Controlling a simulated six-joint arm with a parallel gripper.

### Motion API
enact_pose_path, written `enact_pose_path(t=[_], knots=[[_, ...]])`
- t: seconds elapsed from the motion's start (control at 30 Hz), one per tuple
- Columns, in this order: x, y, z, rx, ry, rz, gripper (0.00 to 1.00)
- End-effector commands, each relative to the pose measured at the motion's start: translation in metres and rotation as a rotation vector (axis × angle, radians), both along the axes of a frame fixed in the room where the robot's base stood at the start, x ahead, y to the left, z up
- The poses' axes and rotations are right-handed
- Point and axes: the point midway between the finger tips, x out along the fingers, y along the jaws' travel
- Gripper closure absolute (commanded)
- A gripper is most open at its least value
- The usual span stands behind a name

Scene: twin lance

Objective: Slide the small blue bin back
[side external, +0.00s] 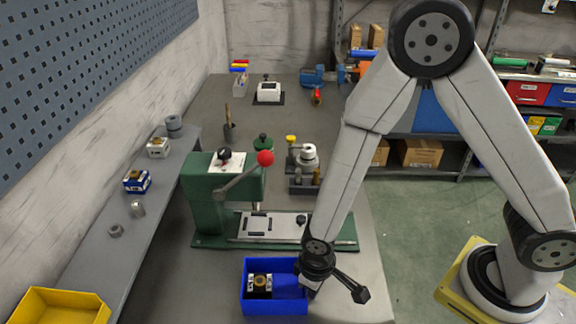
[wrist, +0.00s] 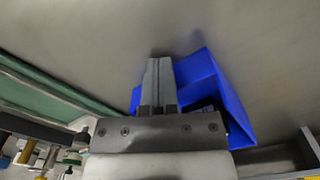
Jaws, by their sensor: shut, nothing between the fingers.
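The small blue bin (side external: 272,308) stands on the workbench near its front edge, in front of the green press. A small white and dark part with a round brass-coloured top (side external: 260,282) lies inside it. My gripper (side external: 306,286) is at the bin's right side in the side view, low down and close to its wall. In the wrist view my gripper (wrist: 159,66) shows its fingers together and empty, with the blue bin (wrist: 216,88) right beside them. Whether the fingers touch the bin wall I cannot tell.
The green press (side external: 222,186) with its red-knobbed lever stands just behind the bin. A grey shelf (side external: 125,235) runs along the left, with a yellow bin (side external: 60,306) near the front.

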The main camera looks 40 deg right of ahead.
Motion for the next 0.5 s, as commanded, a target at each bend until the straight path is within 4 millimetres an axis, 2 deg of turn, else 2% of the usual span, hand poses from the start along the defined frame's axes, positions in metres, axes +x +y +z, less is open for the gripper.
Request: enact_pose_path(t=[0.5], knots=[[0.013, 0.012, 0.0, 0.0, -0.001, 0.0, 1.0]])
